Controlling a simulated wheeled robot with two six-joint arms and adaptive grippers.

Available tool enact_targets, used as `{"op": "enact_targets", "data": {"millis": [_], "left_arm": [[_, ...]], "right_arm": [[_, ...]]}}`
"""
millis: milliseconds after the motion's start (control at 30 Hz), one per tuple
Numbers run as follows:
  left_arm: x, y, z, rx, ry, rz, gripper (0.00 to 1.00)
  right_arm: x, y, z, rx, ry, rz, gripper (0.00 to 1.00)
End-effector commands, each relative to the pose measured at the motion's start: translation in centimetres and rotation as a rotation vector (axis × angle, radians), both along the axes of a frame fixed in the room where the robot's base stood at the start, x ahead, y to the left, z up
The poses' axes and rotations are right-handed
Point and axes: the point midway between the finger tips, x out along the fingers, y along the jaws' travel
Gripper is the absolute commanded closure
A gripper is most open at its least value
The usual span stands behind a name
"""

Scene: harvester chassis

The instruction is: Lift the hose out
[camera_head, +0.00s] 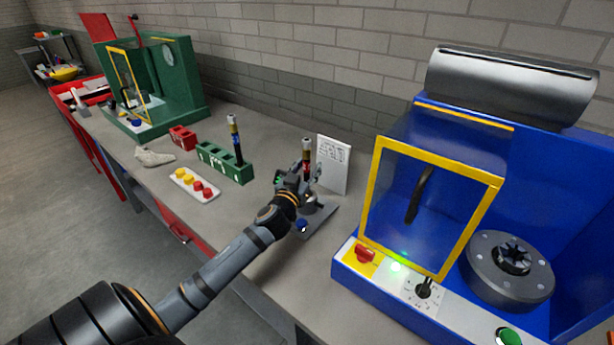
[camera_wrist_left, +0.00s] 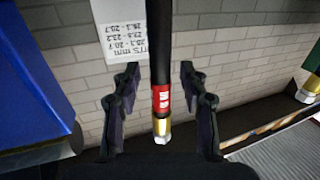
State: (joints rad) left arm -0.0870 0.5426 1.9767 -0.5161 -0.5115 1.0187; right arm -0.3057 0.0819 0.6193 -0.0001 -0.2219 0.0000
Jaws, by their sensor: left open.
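A black hose with a red band and a brass end (camera_head: 307,150) stands upright at a small grey fixture (camera_head: 318,214) with a blue button on the bench. Its lower part is mostly hidden by my gripper. My left gripper (camera_head: 306,175) is open, with its fingers on either side of the hose. In the left wrist view, which looks upside down, the hose (camera_wrist_left: 160,98) runs between the two spread fingers (camera_wrist_left: 159,85), with a visible gap on both sides. My right gripper is not in view.
A white sign (camera_head: 333,164) stands close behind the hose. A blue machine (camera_head: 350,281) with a yellow-framed door is to the right. A green block (camera_head: 226,163) holding a blue-banded hose (camera_head: 235,137) and a tray of red and yellow caps (camera_head: 194,184) are to the left.

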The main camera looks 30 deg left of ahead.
Motion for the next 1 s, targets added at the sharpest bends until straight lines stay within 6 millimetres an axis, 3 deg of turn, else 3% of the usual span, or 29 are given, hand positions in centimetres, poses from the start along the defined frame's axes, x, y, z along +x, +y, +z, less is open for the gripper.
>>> {"op": "enact_targets", "data": {"millis": [67, 400, 800, 867, 1000], "left_arm": [[0.0, 0.0, -0.1, 0.001, 0.0, 0.0, 0.56], [-0.1, 0.0, -0.1, 0.001, 0.001, 0.001, 1.0], [-0.1, 0.0, 0.1, 0.001, -0.001, 0.0, 1.0], [0.0, 0.0, 0.6, 0.003, -0.002, 0.0, 1.0], [0.0, 0.0, 3.5, 0.006, -0.006, -0.002, 1.0]], "right_arm": [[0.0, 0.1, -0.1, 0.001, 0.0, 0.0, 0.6], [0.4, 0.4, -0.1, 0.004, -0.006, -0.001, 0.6], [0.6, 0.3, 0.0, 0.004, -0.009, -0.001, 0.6], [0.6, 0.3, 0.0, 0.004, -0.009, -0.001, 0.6], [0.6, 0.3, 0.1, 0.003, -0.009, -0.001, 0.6]]}}
